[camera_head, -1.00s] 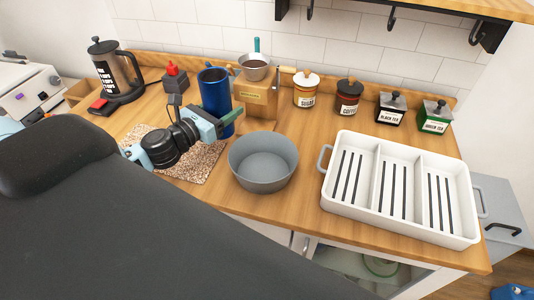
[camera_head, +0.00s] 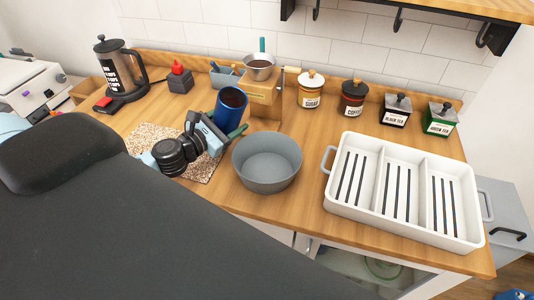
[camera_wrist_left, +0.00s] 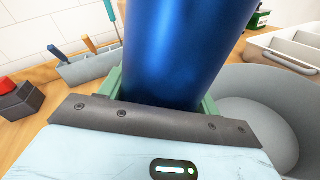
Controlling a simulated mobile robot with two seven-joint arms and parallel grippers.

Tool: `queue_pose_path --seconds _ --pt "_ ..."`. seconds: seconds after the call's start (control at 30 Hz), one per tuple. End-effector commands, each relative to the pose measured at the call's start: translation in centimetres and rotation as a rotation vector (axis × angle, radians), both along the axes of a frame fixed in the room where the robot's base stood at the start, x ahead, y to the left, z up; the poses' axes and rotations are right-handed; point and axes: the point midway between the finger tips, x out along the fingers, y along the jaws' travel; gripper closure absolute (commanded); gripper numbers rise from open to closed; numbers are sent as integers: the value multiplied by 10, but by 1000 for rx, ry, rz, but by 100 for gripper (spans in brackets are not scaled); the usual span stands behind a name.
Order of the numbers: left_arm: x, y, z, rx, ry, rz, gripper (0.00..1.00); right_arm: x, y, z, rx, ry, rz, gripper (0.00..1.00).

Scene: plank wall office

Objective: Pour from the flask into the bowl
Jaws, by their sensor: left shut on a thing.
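My left gripper (camera_head: 222,132) is shut on the flask. In the left wrist view the flask (camera_wrist_left: 185,50) fills the middle, between the green fingers. The grey bowl (camera_head: 266,166) stands on the counter just right of and in front of the gripper, and its inside looks empty. The bowl also shows in the left wrist view (camera_wrist_left: 285,110) at the right. No stream is visible. My right gripper is not in view.
A white divided tray (camera_head: 332,191) lies right of the bowl. A speckled mat (camera_head: 150,137) lies under my left arm. Behind stand a coffee grinder (camera_head: 262,95), a sugar jar (camera_head: 311,92), a grey caddy (camera_head: 222,77) and a French press (camera_head: 117,68).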

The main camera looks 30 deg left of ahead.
Motion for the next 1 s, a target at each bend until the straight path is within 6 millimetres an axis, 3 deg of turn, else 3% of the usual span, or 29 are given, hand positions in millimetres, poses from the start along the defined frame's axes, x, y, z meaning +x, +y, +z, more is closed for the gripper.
queue_pose_path --seconds 0.03,0.1,0.57,1.0 --pt "1 0 13 28 -18 -4 72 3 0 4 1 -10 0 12" --pt "1 -1 17 64 -20 -3 72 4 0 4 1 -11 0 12" --pt "0 -7 13 290 -15 -3 72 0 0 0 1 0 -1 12" --pt "1 1 10 509 -30 -1 72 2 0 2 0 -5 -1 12"
